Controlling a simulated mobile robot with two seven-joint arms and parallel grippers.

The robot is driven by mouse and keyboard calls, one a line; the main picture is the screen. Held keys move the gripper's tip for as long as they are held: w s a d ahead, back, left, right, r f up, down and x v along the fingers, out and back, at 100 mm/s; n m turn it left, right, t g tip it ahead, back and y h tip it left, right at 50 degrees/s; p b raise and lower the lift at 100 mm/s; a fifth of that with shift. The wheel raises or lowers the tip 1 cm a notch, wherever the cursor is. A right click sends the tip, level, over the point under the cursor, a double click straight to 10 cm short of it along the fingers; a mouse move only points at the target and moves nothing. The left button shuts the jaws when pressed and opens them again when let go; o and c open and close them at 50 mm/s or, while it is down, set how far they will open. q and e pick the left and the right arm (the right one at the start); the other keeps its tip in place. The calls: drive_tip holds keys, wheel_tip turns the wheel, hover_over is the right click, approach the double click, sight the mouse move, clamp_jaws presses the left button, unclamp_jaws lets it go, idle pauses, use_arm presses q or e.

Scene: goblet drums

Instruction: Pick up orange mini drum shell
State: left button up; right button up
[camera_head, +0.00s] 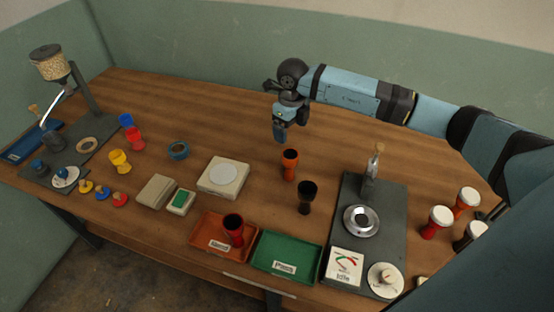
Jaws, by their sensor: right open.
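The orange mini drum shell (289,164) stands upright on the wooden table (330,150) near its middle. It is a small goblet shape with a dark open top. My right gripper (279,138) reaches in from the right with its fingers pointing down. It is open and empty, and appears in the picture just above and slightly left of the orange shell, apart from it. The exact height of the fingertips over the table is hard to tell. My left gripper is not in view.
A black shell (307,196) stands close in front of the orange one. A red shell (233,229) stands in an orange tray (208,245) beside a green tray (287,250). A dark bench plate (390,200) with a dial lies right. Drums with white heads (437,221) stand far right.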

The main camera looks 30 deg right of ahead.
sight(290, 154)
drive_tip(key=f, duration=0.8)
drive_tip(key=shift+s+p, duration=0.2)
drive_tip(key=shift+p, duration=0.2)
wheel_tip(290, 154, down, 4)
drive_tip(key=shift+s+a+r+p, duration=0.1)
drive_tip(key=shift+s+p, duration=0.05)
drive_tip(key=shift+p, duration=0.4)
drive_tip(key=shift+f, duration=0.7)
drive_tip(key=c, duration=1)
drive_tip(key=shift+r, duration=0.15)
